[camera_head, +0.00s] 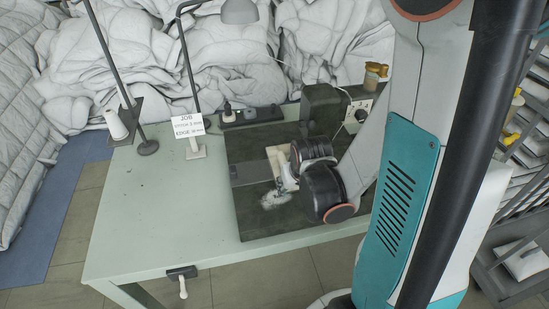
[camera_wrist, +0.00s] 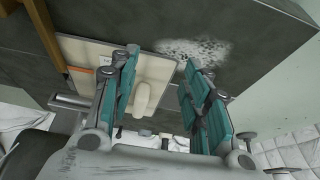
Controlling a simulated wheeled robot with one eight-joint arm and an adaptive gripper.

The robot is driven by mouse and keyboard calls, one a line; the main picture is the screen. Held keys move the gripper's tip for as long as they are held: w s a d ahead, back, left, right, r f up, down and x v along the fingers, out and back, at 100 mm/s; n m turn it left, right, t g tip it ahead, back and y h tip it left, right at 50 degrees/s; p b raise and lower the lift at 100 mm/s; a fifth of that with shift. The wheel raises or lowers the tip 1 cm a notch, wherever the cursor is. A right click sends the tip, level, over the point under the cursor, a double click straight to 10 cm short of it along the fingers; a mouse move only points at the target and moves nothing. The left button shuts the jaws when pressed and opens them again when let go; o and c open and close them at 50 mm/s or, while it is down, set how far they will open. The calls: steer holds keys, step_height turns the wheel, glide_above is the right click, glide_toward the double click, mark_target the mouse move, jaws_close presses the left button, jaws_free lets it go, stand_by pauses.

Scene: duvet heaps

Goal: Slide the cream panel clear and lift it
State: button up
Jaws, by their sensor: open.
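The cream panel (camera_head: 277,158) lies on the dark mat (camera_head: 252,213) on the table, mostly hidden behind my arm in the head view. In the wrist view the cream panel (camera_wrist: 88,50) shows a small orange mark and a rounded pale piece (camera_wrist: 144,97) on its face. My gripper (camera_wrist: 161,61) is open, with teal-padded fingers spread apart. The left finger overlaps the panel in the picture, and the pale piece appears between the fingers. The right finger is beyond the panel's edge. I cannot tell whether either finger touches the panel.
A white speckled patch (camera_head: 275,199) marks the mat. A wooden strip (camera_wrist: 44,32) runs beside the panel. A grey box (camera_head: 323,105) with dials stands behind, near a power strip (camera_head: 250,115). A job sign (camera_head: 187,126) and lamps stand at the back. The table's left side (camera_head: 150,200) is clear.

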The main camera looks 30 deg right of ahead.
mark_target(285, 160)
steer(key=shift+s+d+f, duration=0.15)
steer(key=shift+d+f, duration=0.2)
steer(key=shift+f, duration=0.1)
steer(key=w+d, duration=0.1)
steer(key=w, duration=0.2)
steer(key=w+d+b, duration=0.1)
steer(key=w, duration=0.3)
steer(key=w+d, duration=0.1)
steer(key=w, duration=0.2)
steer(key=shift+w+d, duration=0.2)
steer(key=shift+w, duration=0.2)
steer(key=shift+w+f+b, duration=0.2)
steer(key=shift+w+b, duration=0.1)
steer(key=shift+b, duration=0.1)
steer(key=shift+w+d+f, duration=0.1)
steer(key=shift+w+f, duration=0.05)
steer(key=shift+f, duration=0.2)
jaws_close()
